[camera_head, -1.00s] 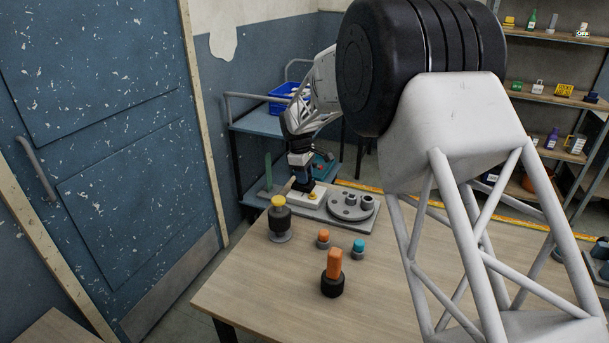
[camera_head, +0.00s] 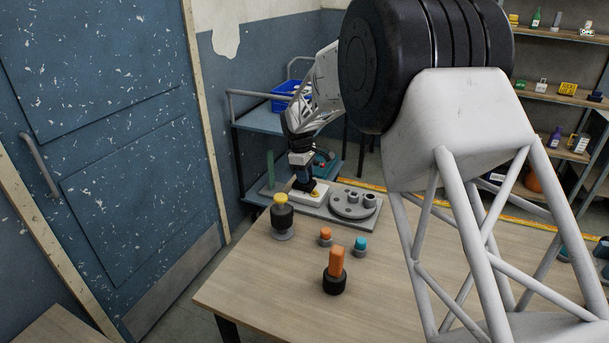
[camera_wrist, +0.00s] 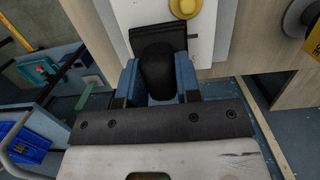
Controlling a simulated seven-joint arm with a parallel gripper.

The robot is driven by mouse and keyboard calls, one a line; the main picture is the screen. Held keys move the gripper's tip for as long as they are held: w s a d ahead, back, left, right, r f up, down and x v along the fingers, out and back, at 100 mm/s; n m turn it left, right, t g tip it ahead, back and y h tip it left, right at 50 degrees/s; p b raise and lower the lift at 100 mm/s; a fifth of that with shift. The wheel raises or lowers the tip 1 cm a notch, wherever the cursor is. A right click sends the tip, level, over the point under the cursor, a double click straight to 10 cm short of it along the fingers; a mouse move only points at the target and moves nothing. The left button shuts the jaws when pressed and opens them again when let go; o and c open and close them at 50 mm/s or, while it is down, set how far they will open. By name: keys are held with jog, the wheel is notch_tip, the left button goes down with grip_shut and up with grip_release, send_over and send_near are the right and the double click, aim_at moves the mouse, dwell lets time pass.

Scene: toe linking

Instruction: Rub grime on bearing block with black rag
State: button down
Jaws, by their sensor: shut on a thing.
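My gripper (camera_wrist: 158,80) is shut on the rounded black grip of the black rag (camera_wrist: 143,38), with a blue finger on each side of it. The rag's flat dark part lies over a white block (camera_wrist: 202,38), which I take to be the bearing block. It appears to touch the block's top, though contact is hard to confirm. A yellow round part (camera_wrist: 185,8) sits on the block beyond the rag. In the head view my gripper (camera_head: 303,187) points down at the white block (camera_head: 318,187) at the table's far left. I cannot make out any grime; the rag may hide it.
A grey plate with a round disc (camera_head: 354,203) and posts stands right of the block. A yellow-topped dark bottle (camera_head: 282,217), an orange-topped piece (camera_head: 326,236), a teal-topped piece (camera_head: 360,246) and an orange-handled black tool (camera_head: 335,272) stand nearer. The table (camera_head: 265,275) is clear at front left.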

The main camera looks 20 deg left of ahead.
jog(key=shift+w+d+f, duration=0.15)
jog(key=shift+w+f, duration=0.1)
jog(key=shift+w, duration=0.3)
jog(key=shift+w, duration=0.15)
jog(key=shift+w+r, duration=0.25)
jog(key=shift+w, duration=0.45)
jog(key=shift+r, duration=0.2)
jog(key=shift+r, duration=2.9)
